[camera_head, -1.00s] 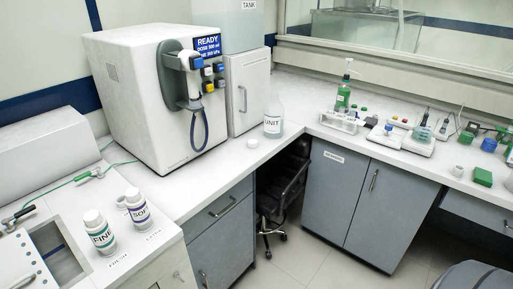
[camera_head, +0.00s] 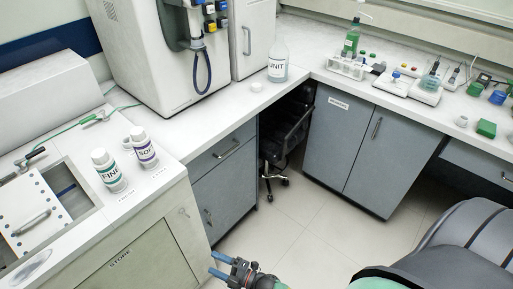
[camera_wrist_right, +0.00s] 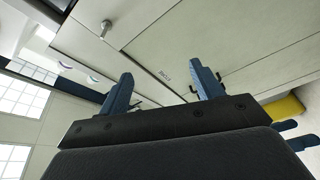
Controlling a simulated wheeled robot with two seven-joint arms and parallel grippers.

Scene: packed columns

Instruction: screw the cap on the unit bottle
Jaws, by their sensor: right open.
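The unit bottle (camera_head: 278,62), clear and labelled UNIT, stands upright on the counter near the inner corner, and its top looks uncapped. A small white cap (camera_head: 256,87) lies on the counter to the left of it, apart from the bottle. My right gripper (camera_head: 216,264) has come in at the bottom of the head view, open and empty, low in front of the cabinets and far from both. In the right wrist view its two blue fingers (camera_wrist_right: 164,82) are spread with nothing between them. My left gripper is not in view.
Two white bottles, FINE (camera_head: 109,172) and SOFT (camera_head: 143,149), stand on the left counter beside a recessed tray. A large white dispenser (camera_head: 140,50) stands behind. A rack (camera_head: 347,67) and green bottle are on the right counter. A chair (camera_head: 284,135) stands under the corner.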

